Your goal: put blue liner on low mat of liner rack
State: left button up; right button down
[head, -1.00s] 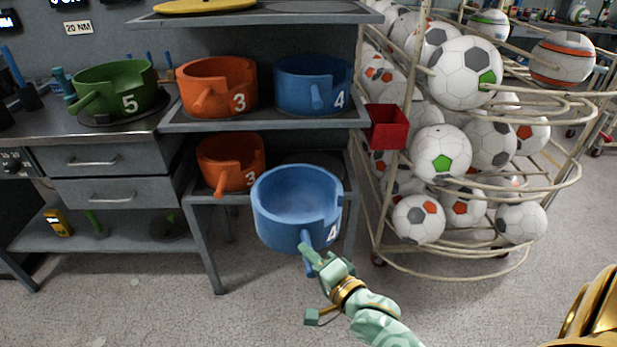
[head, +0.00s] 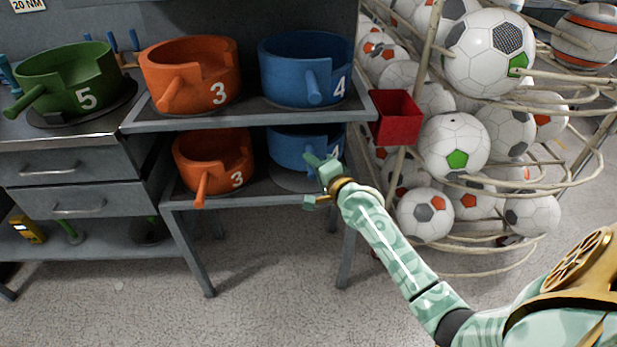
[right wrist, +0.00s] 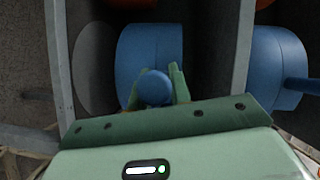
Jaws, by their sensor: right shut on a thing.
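The held blue liner (head: 290,148), a round cup with a side handle, is over the right part of the rack's lower shelf. The low mat (head: 290,183), a dark round disc, shows below it. In the right wrist view the mat (right wrist: 95,65) lies close beside the liner's base (right wrist: 150,50); I cannot tell whether they touch. My right gripper (head: 320,168) is shut on the liner's handle (right wrist: 154,87) and partly hides the liner's front. My left gripper is out of view.
Another blue liner (head: 300,70) and an orange liner (head: 190,75) stand on the shelf (head: 245,115) just above. A second orange liner (head: 213,165) stands left of the held one. A red bin (head: 395,118) and ball rack are at the right.

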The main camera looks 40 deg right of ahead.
pick_arm(q)
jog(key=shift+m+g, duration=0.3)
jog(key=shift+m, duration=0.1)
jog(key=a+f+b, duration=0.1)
jog(key=b, duration=0.1)
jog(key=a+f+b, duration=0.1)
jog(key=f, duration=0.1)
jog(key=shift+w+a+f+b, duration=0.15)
jog(key=shift+b, duration=0.25)
pick_arm(e)
notch_tip(320, 180, down, 7)
jog(key=shift+f, duration=0.1)
jog(key=c, duration=1.3)
grip_release()
jog(key=shift+f, duration=0.1)
